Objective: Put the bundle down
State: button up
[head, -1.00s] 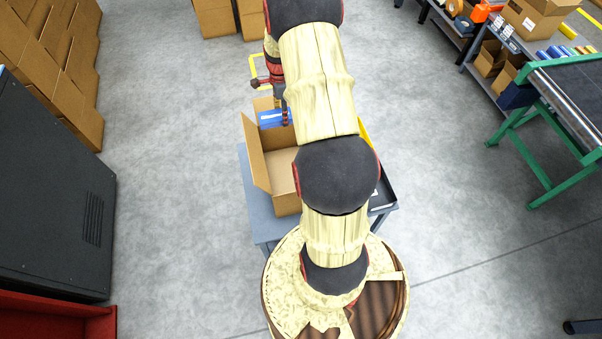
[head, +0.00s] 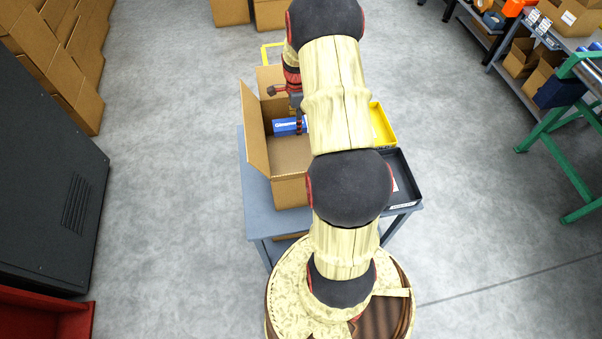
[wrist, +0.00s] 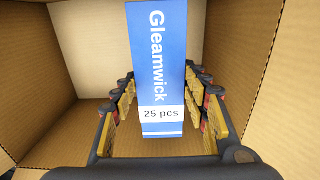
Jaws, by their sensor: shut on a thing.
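The bundle (wrist: 158,70) is a blue block with a white band. It reads "Gleamwick" and "25 pcs" in the wrist view. In the head view the bundle (head: 286,126) shows as a small blue piece at the open cardboard box (head: 289,192). My gripper (wrist: 160,118) is shut on the bundle, with a finger on each side of it. In the wrist view the walls of the box (wrist: 262,60) surround the bundle and the fingers. I cannot tell whether the bundle touches the box floor. My arm hides part of the box in the head view.
The box stands on a blue-grey cart (head: 258,215). A yellow tray (head: 383,125) and a black tray (head: 403,185) are at its right. A dark cabinet (head: 45,180) stands left, a green-framed table (head: 575,150) right.

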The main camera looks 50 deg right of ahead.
jog(key=b, duration=0.3)
send_near(298, 151)
notch_tip(298, 151, down, 6)
jog(key=b, duration=0.3)
jog(key=shift+f+b, duration=0.15)
jog(key=shift+b, duration=0.2)
jog(key=shift+f, duration=0.1)
jog(key=o, duration=1.3)
jog(key=shift+c, duration=0.2)
notch_tip(298, 151, up, 12)
jog(key=p, duration=0.4)
